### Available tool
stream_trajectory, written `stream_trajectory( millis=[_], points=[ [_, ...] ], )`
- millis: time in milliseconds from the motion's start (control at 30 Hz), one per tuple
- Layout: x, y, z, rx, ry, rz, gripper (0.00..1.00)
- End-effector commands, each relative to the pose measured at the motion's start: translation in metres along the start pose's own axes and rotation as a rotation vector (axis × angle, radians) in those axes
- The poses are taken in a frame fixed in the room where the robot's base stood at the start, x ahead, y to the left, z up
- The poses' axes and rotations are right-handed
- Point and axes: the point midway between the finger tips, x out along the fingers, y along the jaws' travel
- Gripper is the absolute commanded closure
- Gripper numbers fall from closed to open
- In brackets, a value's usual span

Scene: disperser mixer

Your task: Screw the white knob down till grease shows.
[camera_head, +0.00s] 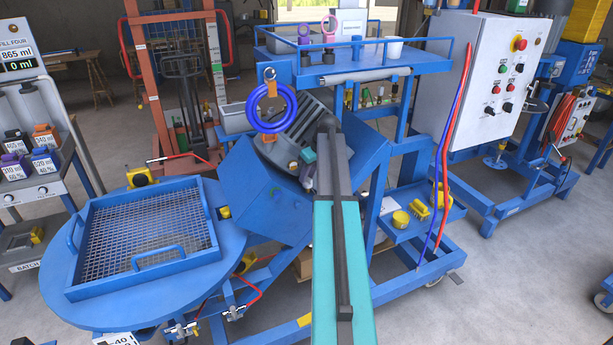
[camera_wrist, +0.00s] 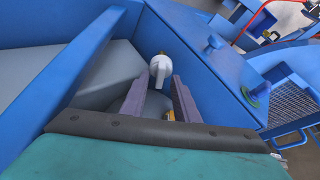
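The white knob (camera_wrist: 160,68) shows in the wrist view at the inner side of a blue housing, with a small brass-coloured tip at its far end. My gripper (camera_wrist: 161,78) has its two purple-grey fingers apart, one on each side of the knob's near end. A narrow gap seems to show beside the knob, and I see no clear contact. In the head view my gripper (camera_head: 308,178) reaches down into the blue machine housing (camera_head: 262,195). The knob is not clearly visible there. No grease shows in either view.
Blue walls stand close on both sides of my gripper. A round blue table with a mesh tray (camera_head: 150,232) lies to the left. A blue hose ring (camera_head: 271,108) hangs above the housing. A control cabinet (camera_head: 490,80) and red and blue hoses (camera_head: 447,160) are to the right.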

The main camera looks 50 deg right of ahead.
Motion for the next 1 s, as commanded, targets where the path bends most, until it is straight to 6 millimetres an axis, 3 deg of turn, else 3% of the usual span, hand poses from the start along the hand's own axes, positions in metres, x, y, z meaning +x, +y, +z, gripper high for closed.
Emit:
stream_trajectory(
  millis=[33, 167, 467, 1000],
  points=[
    [-0.0002, 0.0002, 0.0001, 0.000, 0.000, 0.000, 0.80],
    [-0.0002, 0.0002, 0.0003, 0.001, 0.000, 0.000, 1.00],
    [0.0003, -0.0003, 0.0008, 0.022, -0.001, 0.009, 1.00],
    [0.0013, -0.0032, 0.0016, 0.274, -0.003, 0.110, 1.00]
  ],
)
